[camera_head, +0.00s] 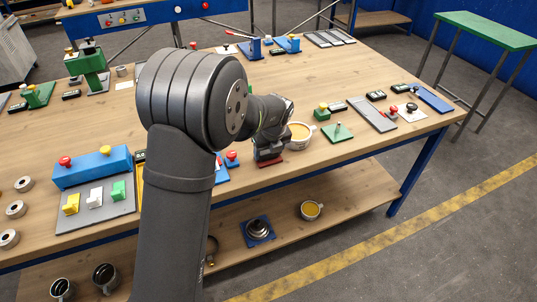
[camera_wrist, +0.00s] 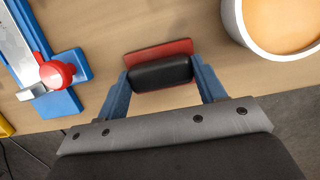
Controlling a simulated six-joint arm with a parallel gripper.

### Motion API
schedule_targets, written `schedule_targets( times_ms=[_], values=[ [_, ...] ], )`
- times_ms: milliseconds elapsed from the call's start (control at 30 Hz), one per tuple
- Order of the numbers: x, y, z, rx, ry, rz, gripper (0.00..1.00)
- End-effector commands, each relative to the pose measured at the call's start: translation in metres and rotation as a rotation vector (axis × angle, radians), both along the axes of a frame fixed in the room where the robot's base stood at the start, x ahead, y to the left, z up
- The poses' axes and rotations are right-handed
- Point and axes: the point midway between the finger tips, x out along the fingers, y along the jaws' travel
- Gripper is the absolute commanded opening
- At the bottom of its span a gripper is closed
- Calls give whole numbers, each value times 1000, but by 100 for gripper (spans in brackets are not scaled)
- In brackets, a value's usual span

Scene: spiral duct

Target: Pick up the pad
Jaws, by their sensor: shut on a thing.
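The pad, a red flat plate with a rounded black grip, shows in the wrist view with its red part (camera_wrist: 160,50) just behind the black grip (camera_wrist: 160,73). My gripper (camera_wrist: 161,76) has its two blue fingers closed on the ends of the black grip. In the head view the red edge of the pad (camera_head: 270,161) shows below my gripper (camera_head: 270,148), near the front edge of the table. I cannot tell whether the pad touches the table. My gripper hides most of it there.
A round container with orange-yellow contents (camera_head: 300,134) stands close on the right; its rim (camera_wrist: 238,25) shows in the wrist view. A blue fixture with a red knob (camera_wrist: 57,74) is on the left. A green plate with a peg (camera_head: 337,133) lies farther right.

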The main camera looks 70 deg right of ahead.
Motion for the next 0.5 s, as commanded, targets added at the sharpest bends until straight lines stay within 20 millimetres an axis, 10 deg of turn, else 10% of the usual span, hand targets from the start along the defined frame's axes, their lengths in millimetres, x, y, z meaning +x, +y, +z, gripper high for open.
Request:
schedule_targets(
  times_ms=[500],
  values=[
    [-21,7,54,-1,1,-6,39]
  ],
)
